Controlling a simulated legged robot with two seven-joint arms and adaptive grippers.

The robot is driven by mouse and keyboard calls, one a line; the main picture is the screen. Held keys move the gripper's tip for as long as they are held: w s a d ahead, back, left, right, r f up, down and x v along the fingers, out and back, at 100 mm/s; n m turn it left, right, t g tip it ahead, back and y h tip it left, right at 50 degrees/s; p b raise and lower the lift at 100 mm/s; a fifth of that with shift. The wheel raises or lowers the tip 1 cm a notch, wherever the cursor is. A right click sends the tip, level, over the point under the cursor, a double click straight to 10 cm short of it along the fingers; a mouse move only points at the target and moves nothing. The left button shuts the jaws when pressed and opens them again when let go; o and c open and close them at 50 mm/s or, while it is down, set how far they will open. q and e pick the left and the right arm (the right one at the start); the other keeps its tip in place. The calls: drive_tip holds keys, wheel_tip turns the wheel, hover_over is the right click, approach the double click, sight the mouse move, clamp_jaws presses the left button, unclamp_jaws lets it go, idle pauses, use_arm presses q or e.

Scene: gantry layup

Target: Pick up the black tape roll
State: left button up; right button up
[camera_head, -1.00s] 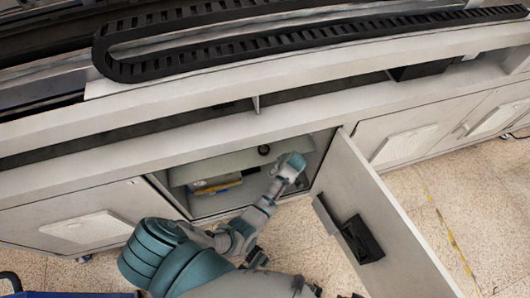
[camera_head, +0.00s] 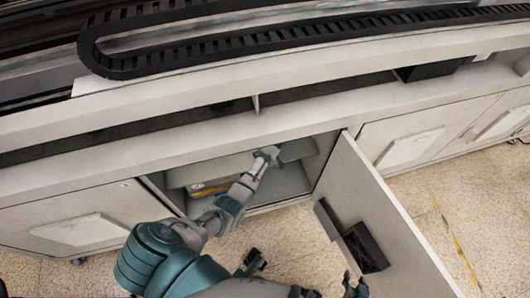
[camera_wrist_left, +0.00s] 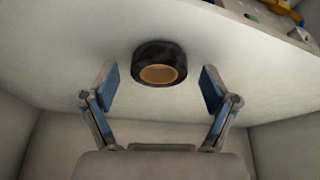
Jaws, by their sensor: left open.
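The black tape roll (camera_wrist_left: 160,50) shows in the left wrist view, with a tan core, on a pale shelf surface inside the cabinet. My left gripper (camera_wrist_left: 160,86) is open, with one blue-padded finger on each side of the roll's position. The roll appears just beyond the fingertips and centred between them, with no contact visible. In the head view, my left arm reaches into the open cabinet and its hand hides the roll. My right gripper (camera_head: 355,285) is at the bottom edge, its dark fingers apart and empty.
The open cabinet door (camera_head: 375,215) stands to the right of my left arm. In the wrist view, a raised panel with objects (camera_wrist_left: 275,18) is at upper right.

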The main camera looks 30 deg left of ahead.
use_arm(q)
drive_tip(key=shift+d, duration=0.25)
drive_tip(key=shift+c, duration=0.7)
drive_tip(key=c, duration=1.1)
